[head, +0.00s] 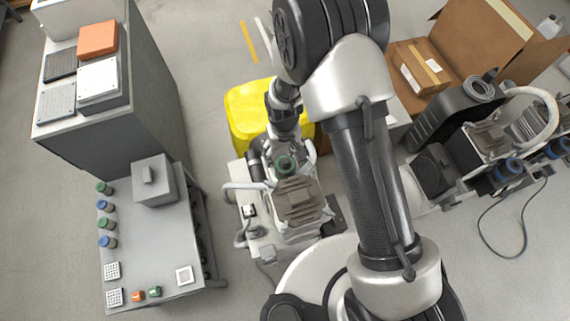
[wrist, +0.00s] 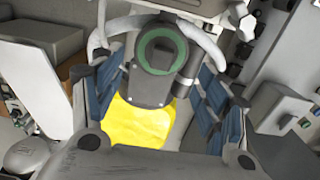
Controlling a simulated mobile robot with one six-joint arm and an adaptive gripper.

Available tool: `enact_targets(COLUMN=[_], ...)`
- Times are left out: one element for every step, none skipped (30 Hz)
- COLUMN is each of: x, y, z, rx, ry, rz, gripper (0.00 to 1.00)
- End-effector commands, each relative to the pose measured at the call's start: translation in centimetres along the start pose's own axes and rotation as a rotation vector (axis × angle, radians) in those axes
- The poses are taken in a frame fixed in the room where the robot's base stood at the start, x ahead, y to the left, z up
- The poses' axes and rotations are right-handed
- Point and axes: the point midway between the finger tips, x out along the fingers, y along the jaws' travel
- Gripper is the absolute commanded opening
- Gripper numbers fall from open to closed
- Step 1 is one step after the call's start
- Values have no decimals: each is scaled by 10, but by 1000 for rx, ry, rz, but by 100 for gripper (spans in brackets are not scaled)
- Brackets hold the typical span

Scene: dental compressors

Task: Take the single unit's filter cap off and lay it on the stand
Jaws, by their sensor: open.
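The single unit (head: 297,205) stands on the floor in the middle of the head view, a compressor with a brown-grey ribbed top and white tube handles. Its filter cap, with a green ring (head: 286,164), is at its far side. In the wrist view the green-ringed cap (wrist: 162,50) sits on a dark housing, in front of my gripper and between the lines of its fingers. My gripper (wrist: 158,72) is open and empty, its blue-padded fingers apart on either side. Whether the fingers touch the cap cannot be told. A grey stand (head: 150,240) is at left.
The stand carries several green and blue caps (head: 105,205), a grey box (head: 154,181) and small parts; its middle is bare. A tall cabinet (head: 110,140) is behind it. A yellow object (head: 245,110) lies beyond the unit. Another compressor (head: 490,140) and cardboard boxes (head: 420,65) are at right.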

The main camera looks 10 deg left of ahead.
Motion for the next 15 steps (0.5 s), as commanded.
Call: enact_targets(x=[4,7,11,15,20,27,32,37,42,46,49,51,51,51,51], y=[0,0,0,0,0,0,0,0,0,0,0,0,0,0,0], z=[1,2,4,5,6,8,10,11,10,10,10,10,9,9,9], rx=[0,0,0,0,0,0,0,0,0,0,0,0,0,0,0], ry=[-1,-1,-2,-2,-3,-3,-3,-4,-3,-2,-2,-1,0,0,0], rz=[0,0,0,0,0,0,0,0,0,0,0,0,0,0,0], gripper=[68,68,68,68,68,68,68,68,68,68,68,68,68,68,68])
